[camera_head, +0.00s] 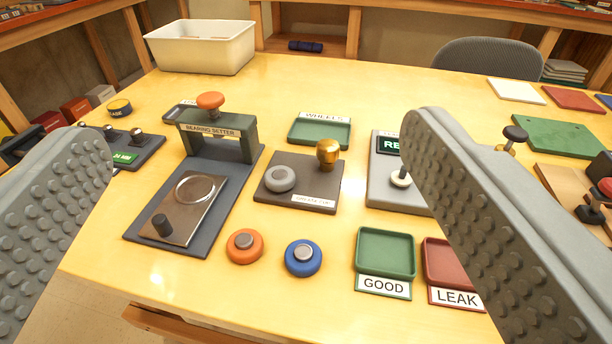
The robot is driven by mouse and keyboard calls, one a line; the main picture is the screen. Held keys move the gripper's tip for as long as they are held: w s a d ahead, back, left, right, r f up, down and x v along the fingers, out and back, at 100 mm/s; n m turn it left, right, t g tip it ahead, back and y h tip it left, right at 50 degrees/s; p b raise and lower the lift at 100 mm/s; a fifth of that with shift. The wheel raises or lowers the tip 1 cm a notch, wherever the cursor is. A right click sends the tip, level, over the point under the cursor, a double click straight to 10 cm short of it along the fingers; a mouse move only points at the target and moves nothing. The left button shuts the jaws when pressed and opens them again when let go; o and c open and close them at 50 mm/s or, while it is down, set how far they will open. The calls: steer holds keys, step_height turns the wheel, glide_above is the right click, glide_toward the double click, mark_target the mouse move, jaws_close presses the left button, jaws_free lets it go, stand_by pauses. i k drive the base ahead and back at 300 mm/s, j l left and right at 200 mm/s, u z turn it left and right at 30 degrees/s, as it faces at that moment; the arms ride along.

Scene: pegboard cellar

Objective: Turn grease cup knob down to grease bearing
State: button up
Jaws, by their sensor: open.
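A brass knob (328,153) stands upright on a dark brown plate (306,163) in the middle of the table; I take it for the grease cup knob. A grey ring-shaped part (281,179), which looks like the bearing, sits on the same plate to the left of the knob. A small label (313,201) at the plate's front edge is too small to read surely. My gripper (258,135) is wide open and empty, its two studded grey fingers at the left and right of the view. The knob lies beyond them, between them in the picture, untouched.
A green bearing setter (218,131) with an orange knob stands left of the plate. Orange (244,247) and blue (303,259) wheels lie in front. GOOD (384,288) and LEAK (456,298) trays are front right. A grey station (382,188) is close right, partly behind my right finger.

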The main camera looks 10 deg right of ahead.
mark_target(327, 150)
steer(key=l+u, duration=0.15)
steer(key=l, duration=1.2)
